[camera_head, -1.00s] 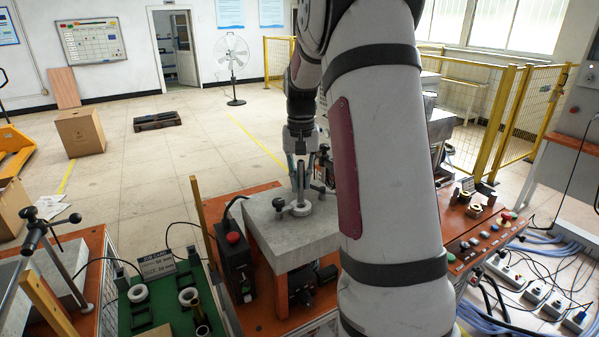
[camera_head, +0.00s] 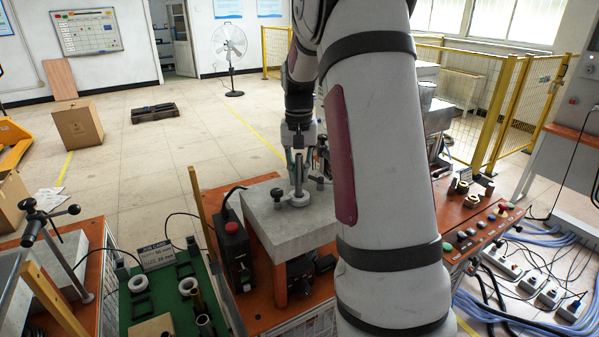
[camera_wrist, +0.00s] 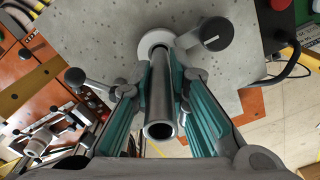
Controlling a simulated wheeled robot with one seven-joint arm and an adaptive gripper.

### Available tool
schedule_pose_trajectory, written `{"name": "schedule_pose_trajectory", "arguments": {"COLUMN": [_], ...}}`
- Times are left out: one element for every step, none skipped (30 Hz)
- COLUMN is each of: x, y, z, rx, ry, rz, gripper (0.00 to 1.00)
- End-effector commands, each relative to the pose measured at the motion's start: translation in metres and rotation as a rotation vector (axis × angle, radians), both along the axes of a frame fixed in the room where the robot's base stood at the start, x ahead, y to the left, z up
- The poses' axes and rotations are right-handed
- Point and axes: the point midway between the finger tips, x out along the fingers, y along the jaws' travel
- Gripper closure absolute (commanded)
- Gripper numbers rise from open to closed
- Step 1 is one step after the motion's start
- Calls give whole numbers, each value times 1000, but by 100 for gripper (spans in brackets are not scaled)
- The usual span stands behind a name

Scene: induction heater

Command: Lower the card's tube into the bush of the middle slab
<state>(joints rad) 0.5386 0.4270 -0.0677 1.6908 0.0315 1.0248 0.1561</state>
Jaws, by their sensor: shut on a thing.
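My gripper (camera_head: 299,158) is shut on a grey metal tube (camera_head: 298,178), held upright over the middle slab (camera_head: 268,217), a grey stone-like block. In the wrist view the teal fingers (camera_wrist: 163,82) flank the tube (camera_wrist: 159,112), whose open near end faces the camera. Its far end is at the pale round bush (camera_wrist: 148,46) on the slab (camera_wrist: 100,30). The bush also shows in the head view (camera_head: 300,201). The tube looks lined up with it, but I cannot tell how far its lower end is inside. The job card (camera_head: 157,255) stands on the green tray.
A clamp knob (camera_wrist: 214,33) sits close beside the bush. The green tray (camera_head: 215,324) at lower left holds rings and upright tubes. A black box with a red button (camera_head: 232,228) stands left of the slab. My arm hides the slab's right side.

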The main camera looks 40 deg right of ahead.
Motion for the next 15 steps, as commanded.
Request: {"name": "schedule_pose_trajectory", "arguments": {"x": [0,0,0,0,0,0,0,0,0,0,0,0,0,0,0], "y": [0,0,0,0,0,0,0,0,0,0,0,0,0,0,0], "z": [0,0,0,0,0,0,0,0,0,0,0,-1,-1,-2,-3], "rx": [0,0,0,0,0,0,0,0,-1,0,0,0,0,0,0], "ry": [0,0,0,0,0,0,0,0,-1,0,0,0,0,0,0], "rz": [0,0,0,0,0,0,0,0,0,0,0,0,0,0,0], "gripper": [100,100,100,100,100,100,100,100,100,100,100,100,100,100,100]}}
